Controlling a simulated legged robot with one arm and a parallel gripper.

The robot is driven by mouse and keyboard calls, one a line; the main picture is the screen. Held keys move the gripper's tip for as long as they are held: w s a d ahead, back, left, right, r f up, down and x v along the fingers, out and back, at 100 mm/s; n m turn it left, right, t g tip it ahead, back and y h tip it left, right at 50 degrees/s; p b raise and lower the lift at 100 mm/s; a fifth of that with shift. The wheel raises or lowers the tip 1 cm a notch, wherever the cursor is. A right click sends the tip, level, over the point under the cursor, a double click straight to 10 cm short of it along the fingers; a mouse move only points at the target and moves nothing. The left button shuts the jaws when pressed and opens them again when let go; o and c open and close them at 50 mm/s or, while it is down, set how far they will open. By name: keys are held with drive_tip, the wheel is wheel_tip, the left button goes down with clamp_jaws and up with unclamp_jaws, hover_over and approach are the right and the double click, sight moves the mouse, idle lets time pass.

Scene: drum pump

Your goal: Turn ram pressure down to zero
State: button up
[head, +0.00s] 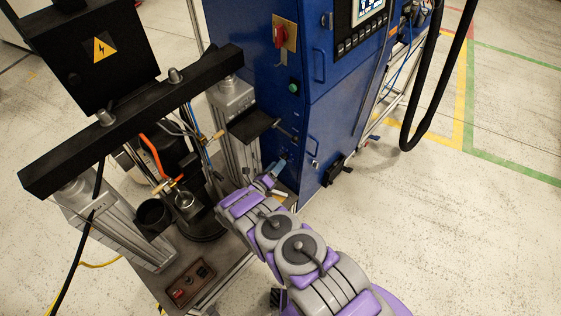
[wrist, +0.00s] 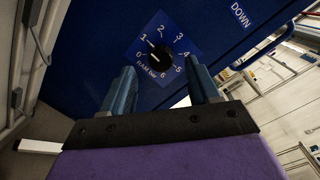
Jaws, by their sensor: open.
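The ram pressure dial, a black round knob (wrist: 161,57) on a blue plate marked 0 to 6 and "RAM bar" (wrist: 153,67), is near the top middle of the wrist view. A pale mark on the knob seems to lie on the side of 0 and 1; its exact reading is unclear. My gripper (wrist: 160,66) is open and empty, its two blue-grey fingers on either side of the knob in the picture. I cannot tell whether they touch it. In the head view my gripper (head: 278,167) is close to the blue cabinet's lower front; the knob is not clear there.
The blue cabinet (head: 331,120) carries a red switch (head: 280,36), a green button (head: 293,87) and a screen (head: 368,9). A black crossbeam (head: 130,118) and drum press stand at left. A black hose (head: 425,100) hangs at right. Floor at lower right is clear.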

sight(285, 157)
drive_tip(key=x, duration=0.3)
drive_tip(key=shift+w+d+b, duration=0.1)
drive_tip(key=shift+w+b, duration=0.2)
drive_tip(key=shift+c, duration=0.2)
drive_tip(key=shift+d, duration=0.1)
drive_tip(key=c, duration=1)
